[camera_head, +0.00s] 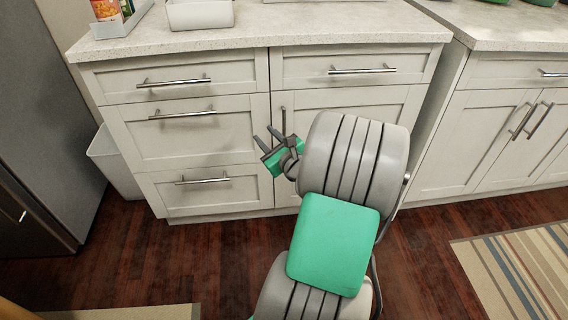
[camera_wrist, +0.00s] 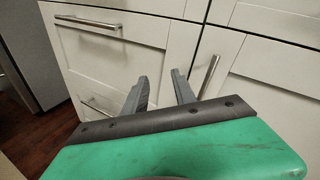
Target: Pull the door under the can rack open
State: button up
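The white cabinet door (camera_head: 412,100) is under the right-hand top drawer, and my arm hides much of it. It looks shut. Its upright metal handle (camera_head: 283,116) is near the door's left edge. In the wrist view the handle (camera_wrist: 208,76) stands right of my fingers, on the door (camera_wrist: 255,105). My gripper (camera_head: 268,138) is in front of the cabinet, left of and slightly below the handle. Its two fingers (camera_wrist: 160,78) are apart with nothing between them, so it is open. I cannot make out a can rack for certain; the counter top is cut off above.
Three drawers (camera_head: 190,130) with bar handles are left of the door, and one drawer (camera_head: 350,67) is above it. Cans (camera_head: 106,9) in a tray and a white container (camera_head: 200,14) stand on the counter. A bin (camera_head: 113,160) is at left. Wood floor is clear in front.

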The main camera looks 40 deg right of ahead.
aim_at(284, 131)
jog(key=s+d+f+m+h+b, duration=0.2)
jog(key=s+d+f+m+h, duration=0.25)
jog(key=d+m, duration=0.2)
jog(key=shift+y, duration=0.35)
jog(key=b+x, duration=0.1)
jog(key=x, duration=0.7)
jog(key=shift+w+a+r, duration=0.15)
jog(key=shift+w, duration=0.1)
grip_shut()
